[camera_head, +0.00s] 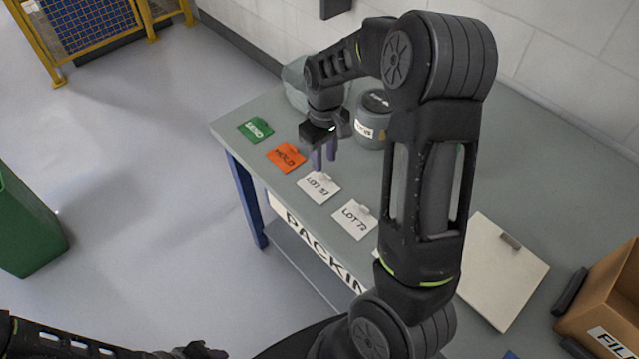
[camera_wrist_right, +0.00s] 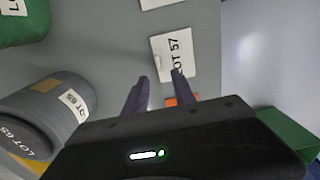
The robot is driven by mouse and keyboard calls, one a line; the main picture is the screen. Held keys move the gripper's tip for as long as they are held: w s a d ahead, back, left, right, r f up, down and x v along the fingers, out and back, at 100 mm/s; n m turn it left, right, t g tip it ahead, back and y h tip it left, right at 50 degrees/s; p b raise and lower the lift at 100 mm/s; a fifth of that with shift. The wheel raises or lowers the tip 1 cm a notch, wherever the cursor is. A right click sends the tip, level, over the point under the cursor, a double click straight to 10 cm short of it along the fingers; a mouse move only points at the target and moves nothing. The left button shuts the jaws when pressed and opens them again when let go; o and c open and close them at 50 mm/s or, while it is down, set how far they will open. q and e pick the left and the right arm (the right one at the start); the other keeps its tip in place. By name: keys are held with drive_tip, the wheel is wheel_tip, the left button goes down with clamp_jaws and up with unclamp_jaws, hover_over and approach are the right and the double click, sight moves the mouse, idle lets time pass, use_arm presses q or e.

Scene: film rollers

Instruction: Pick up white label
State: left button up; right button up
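A white label reading LOT 57 (camera_head: 318,187) lies flat near the table's front edge. It also shows in the right wrist view (camera_wrist_right: 171,58). A second white label reading LOT 72 (camera_head: 354,220) lies to its right. My right gripper (camera_head: 324,160) points down above the table, by the back edge of the LOT 57 label. Its purple fingers (camera_wrist_right: 160,88) are apart with nothing between them, and one finger overlaps the label's edge in the wrist view. My left gripper (camera_head: 200,350) shows only partly at the bottom; its fingers are unclear.
An orange HOLD label (camera_head: 286,157) and a green SEND label (camera_head: 255,130) lie to the left. A grey lidded container (camera_head: 372,122) and a pale bag (camera_head: 298,85) stand behind. A white board (camera_head: 500,270) and a cardboard box (camera_head: 605,300) are at the right.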

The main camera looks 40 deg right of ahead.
sight(325, 173)
wheel_tip(325, 173, down, 5)
drive_tip(key=shift+s+d+r+p, duration=0.1)
drive_tip(key=shift+r+p, duration=0.1)
drive_tip(key=shift+p, duration=0.35)
drive_tip(key=shift+c, duration=0.3)
clamp_jaws()
